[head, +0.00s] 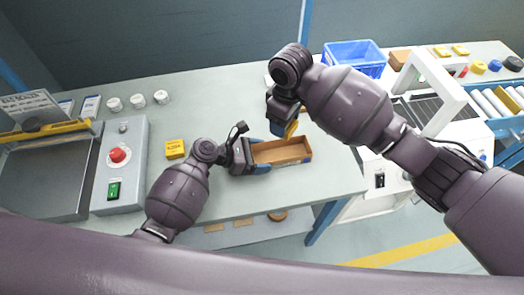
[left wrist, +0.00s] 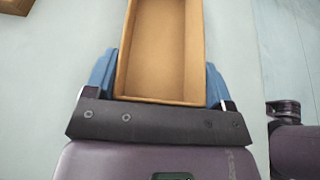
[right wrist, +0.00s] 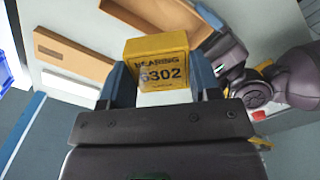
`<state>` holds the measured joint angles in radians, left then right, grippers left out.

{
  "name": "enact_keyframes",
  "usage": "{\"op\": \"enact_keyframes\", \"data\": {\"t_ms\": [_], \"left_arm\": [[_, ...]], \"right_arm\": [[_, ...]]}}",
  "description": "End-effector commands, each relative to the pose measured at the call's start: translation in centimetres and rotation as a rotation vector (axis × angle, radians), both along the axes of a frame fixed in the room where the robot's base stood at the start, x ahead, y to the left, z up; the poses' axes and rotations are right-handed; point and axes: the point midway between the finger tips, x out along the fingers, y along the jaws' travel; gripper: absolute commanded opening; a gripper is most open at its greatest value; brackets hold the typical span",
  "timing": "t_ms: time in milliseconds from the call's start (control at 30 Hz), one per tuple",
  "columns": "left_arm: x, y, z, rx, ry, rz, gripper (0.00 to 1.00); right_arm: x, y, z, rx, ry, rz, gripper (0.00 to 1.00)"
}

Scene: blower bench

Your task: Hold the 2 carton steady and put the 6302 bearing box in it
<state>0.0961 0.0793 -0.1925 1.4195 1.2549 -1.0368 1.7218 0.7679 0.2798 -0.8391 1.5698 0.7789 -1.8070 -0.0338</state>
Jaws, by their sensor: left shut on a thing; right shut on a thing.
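The open brown carton (head: 292,151) lies on the bench near its right end, and no contents show inside. My left gripper (head: 262,155) is shut on its near end, with a finger on each side, as the left wrist view shows (left wrist: 160,85). My right gripper (right wrist: 165,85) is shut on the yellow 6302 bearing box (right wrist: 160,62), whose printed label faces the wrist camera. In the head view this box (head: 291,128) shows only partly, at the carton's far edge and apparently above it. The carton also shows past the box in the right wrist view (right wrist: 155,12).
Another yellow box (head: 175,149) stands on the bench left of my left gripper. A control box (head: 120,165) with red and green buttons and several white rolls (head: 138,101) are further left. A blue crate (head: 354,58) and a roller conveyor (head: 490,103) are at the right.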

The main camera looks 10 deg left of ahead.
Motion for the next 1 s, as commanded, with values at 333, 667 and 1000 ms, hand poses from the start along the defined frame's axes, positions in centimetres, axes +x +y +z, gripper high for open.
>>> {"op": "enact_keyframes", "data": {"t_ms": [333,667,1000], "left_arm": [[0.0,0.0,0.0,0.0,0.0,0.0,0.52],[0.0,0.0,0.0,0.0,0.0,0.0,0.52],[0.0,0.0,0.0,0.0,0.0,0.0,0.52]], "right_arm": [[0.0,-2.1,-3.2,0.003,0.032,-0.323,0.29],[1.0,-2.8,-3.5,0.0,0.0,-0.696,0.29],[1.0,-2.8,-3.5,0.0,-0.002,-0.76,0.29]]}}
